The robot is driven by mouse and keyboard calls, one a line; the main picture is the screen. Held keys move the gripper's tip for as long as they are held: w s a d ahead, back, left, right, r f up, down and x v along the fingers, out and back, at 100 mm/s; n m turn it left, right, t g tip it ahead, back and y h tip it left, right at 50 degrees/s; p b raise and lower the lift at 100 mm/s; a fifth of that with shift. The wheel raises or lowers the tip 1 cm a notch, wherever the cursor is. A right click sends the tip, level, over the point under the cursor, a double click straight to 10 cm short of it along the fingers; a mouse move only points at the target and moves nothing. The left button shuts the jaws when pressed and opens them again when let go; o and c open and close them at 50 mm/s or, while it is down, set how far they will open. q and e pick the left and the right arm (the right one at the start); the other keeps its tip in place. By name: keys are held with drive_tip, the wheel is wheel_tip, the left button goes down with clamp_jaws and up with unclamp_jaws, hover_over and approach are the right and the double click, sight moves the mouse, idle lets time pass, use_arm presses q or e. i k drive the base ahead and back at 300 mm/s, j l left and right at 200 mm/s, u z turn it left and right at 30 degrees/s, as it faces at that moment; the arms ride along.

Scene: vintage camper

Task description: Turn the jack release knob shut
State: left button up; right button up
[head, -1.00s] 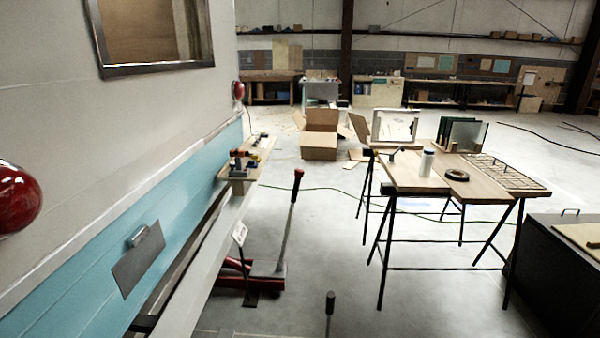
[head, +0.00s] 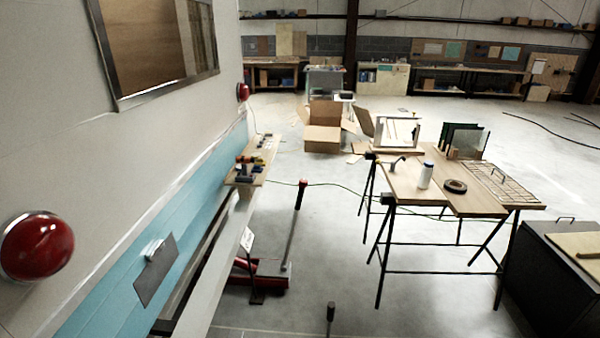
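A red floor jack (head: 262,278) sits low on the concrete floor beside the camper's rear frame, left of centre. Its long handle (head: 293,238) stands up, slightly tilted, with a red and black grip at the top. A second, dark upright grip (head: 331,312) shows at the bottom edge; I cannot tell what it belongs to. The release knob cannot be made out at this distance. Neither of my grippers is in view.
The camper wall (head: 150,185) with red lamps fills the left. A narrow board (head: 250,172) with tools rests on the frame beam. A trestle table (head: 420,190) stands to the right, a black cabinet (head: 560,275) at far right.

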sight(302, 182)
drive_tip(key=i+l+u, duration=0.15)
drive_tip(key=i+l, duration=0.15)
drive_tip(key=i, duration=0.2)
drive_tip(key=i+l+u, duration=0.2)
drive_tip(key=i, duration=0.3)
drive_tip(key=i+l+u, duration=0.1)
drive_tip(key=l, duration=0.25)
drive_tip(key=i+l, duration=0.25)
drive_tip(key=i+l+u, duration=0.15)
drive_tip(key=l, duration=0.3)
drive_tip(key=i+l, duration=0.15)
drive_tip(key=l, duration=0.2)
drive_tip(key=i+l+u, duration=0.15)
drive_tip(key=l, duration=0.25)
drive_tip(key=i+l+u, duration=0.15)
drive_tip(key=i, duration=0.4)
drive_tip(key=i+l+u, duration=0.2)
drive_tip(key=i, duration=0.35)
drive_tip(key=i+j, duration=0.1)
drive_tip(key=i, duration=0.15)
drive_tip(key=u, duration=0.05)
